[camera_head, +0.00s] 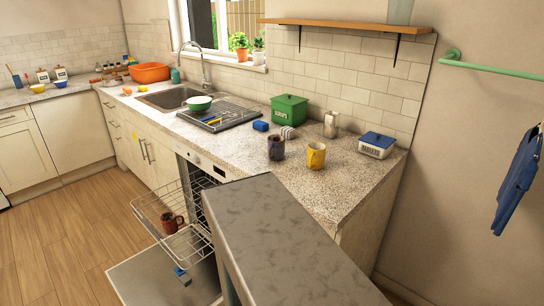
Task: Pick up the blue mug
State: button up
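A red-brown mug (171,223) is in the pulled-out upper rack (165,207) of the open dishwasher. My gripper is not in view.
Behind the mugs are a green bin (289,110), a blue block (260,126) and a white canister (331,124). A blue-lidded box (376,146) stands right. A grey-topped block (285,245) fills the front. The dishwasher door (165,275) is down. Wooden floor (60,240) is clear at left.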

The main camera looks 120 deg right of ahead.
aim_at(277, 143)
jog(key=z, duration=0.6)
jog(key=i, duration=0.25)
jog(key=u, duration=0.25)
jog(key=k, duration=0.15)
jog(key=z, duration=2.6)
jog(key=k, duration=0.15)
jog(key=z, duration=1.35)
